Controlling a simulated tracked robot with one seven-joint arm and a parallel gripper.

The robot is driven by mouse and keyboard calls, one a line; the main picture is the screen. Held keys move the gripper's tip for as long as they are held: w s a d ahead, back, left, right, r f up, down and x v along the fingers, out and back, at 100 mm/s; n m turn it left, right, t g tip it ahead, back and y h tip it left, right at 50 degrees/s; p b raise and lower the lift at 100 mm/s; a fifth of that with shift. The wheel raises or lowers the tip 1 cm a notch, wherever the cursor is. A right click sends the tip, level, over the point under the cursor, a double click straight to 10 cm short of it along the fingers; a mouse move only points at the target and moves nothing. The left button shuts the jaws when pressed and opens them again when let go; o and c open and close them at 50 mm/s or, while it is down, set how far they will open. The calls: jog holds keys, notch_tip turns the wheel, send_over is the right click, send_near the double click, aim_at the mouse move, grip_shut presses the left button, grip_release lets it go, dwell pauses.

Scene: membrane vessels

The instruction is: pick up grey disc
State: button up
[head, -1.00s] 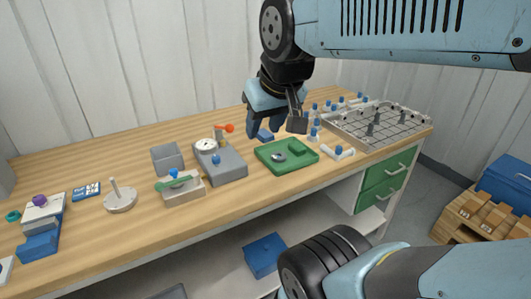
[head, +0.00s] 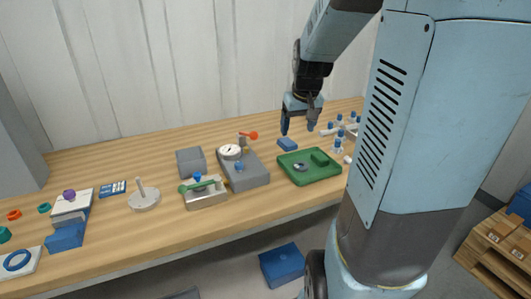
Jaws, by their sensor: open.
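A small grey disc (head: 300,167) lies in the left part of a green tray (head: 318,177) on the wooden bench, right of centre in the head view. My gripper (head: 298,130) is open, with its two fingers apart and pointing down. Nothing shows between the fingers. It hangs behind the green tray, above and near a small blue block (head: 287,144), apart from the disc. A larger pale disc with an upright post (head: 144,200) stands farther left on the bench.
A grey device with a dial gauge (head: 243,171) stands left of the tray. A grey box (head: 191,162) and a holder with a green-handled tool (head: 206,198) are beside it. Several blue-topped fittings (head: 338,137) stand on the right. My arm hides the right bench end.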

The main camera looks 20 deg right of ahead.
send_near(301, 165)
jog(key=shift+m, duration=0.3)
jog(key=x, duration=0.7)
jog(key=shift+f, duration=0.3)
jog(key=shift+g, duration=0.3)
jog(key=c, duration=0.8)
jog(key=shift+r, duration=0.1)
